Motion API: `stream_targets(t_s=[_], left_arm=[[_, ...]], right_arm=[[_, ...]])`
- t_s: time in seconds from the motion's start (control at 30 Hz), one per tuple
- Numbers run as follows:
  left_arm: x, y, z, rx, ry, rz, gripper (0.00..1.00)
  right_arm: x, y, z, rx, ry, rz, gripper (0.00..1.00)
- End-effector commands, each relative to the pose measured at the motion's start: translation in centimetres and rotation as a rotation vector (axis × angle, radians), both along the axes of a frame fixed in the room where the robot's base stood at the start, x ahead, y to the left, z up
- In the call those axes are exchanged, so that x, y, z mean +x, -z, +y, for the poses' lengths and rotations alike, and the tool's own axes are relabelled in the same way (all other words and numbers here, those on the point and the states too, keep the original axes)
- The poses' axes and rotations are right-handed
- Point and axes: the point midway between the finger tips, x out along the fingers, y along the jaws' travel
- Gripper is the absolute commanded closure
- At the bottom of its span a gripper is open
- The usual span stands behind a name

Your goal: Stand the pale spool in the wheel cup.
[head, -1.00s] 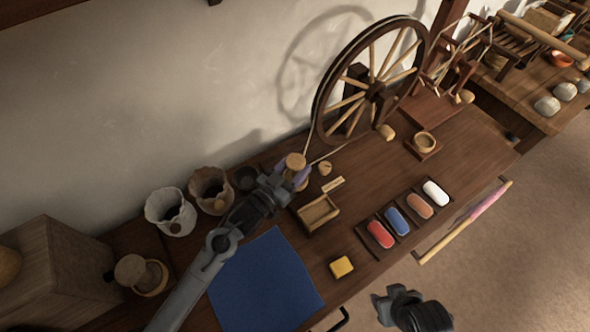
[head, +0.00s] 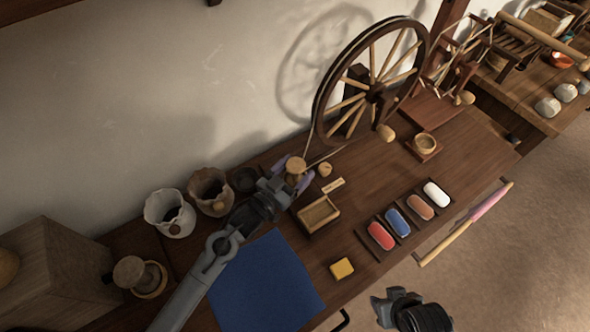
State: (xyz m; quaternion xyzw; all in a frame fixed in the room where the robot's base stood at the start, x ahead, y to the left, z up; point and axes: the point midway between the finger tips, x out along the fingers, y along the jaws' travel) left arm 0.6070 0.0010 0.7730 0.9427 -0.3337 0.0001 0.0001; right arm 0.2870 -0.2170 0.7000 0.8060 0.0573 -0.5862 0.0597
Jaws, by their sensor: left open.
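A round, pale wooden piece, which looks like the pale spool (head: 295,164), stands near the back edge of the bench. My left gripper (head: 293,172) is open, with one purple-grey finger on either side of it. Its lower part is hidden by the gripper, and I cannot tell whether the fingers touch it. A round wooden cup, seemingly the wheel cup (head: 425,141), sits on a small dark board right of the spinning wheel (head: 372,92). It looks empty. My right gripper (head: 386,308) is low in the picture, over the floor; its fingers do not show clearly.
A small tray (head: 318,214), a little pale knob (head: 325,170) and a tag (head: 333,185) lie close to my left gripper.

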Motion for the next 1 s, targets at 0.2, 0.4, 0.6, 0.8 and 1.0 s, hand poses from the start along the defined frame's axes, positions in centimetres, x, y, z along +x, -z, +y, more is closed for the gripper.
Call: stream_targets(t_s=[0.2, 0.4, 0.6, 0.8, 1.0], left_arm=[[-0.3, -0.8, 0.2, 0.001, 0.0, 0.001, 0.24], [-2.8, -0.8, 2.2, 0.002, 0.0, 0.002, 0.24], [-5.7, -0.7, 4.7, 0.002, 0.0, 0.002, 0.24], [-8.0, -0.7, 6.5, 0.001, 0.0, 0.002, 0.24], [-9.2, -0.7, 7.4, 0.001, -0.001, 0.002, 0.24]], right_arm=[[0.0, -0.4, 0.0, 0.0, 0.0, 0.0, 0.57], [0.0, -1.5, -0.1, -0.004, -0.002, 0.0, 0.57], [-0.1, -2.5, -0.2, -0.009, -0.007, 0.001, 0.57], [-0.1, -3.2, -0.2, -0.01, -0.006, 0.001, 0.57], [-0.1, -3.5, -0.2, -0.008, -0.006, 0.001, 0.57]])
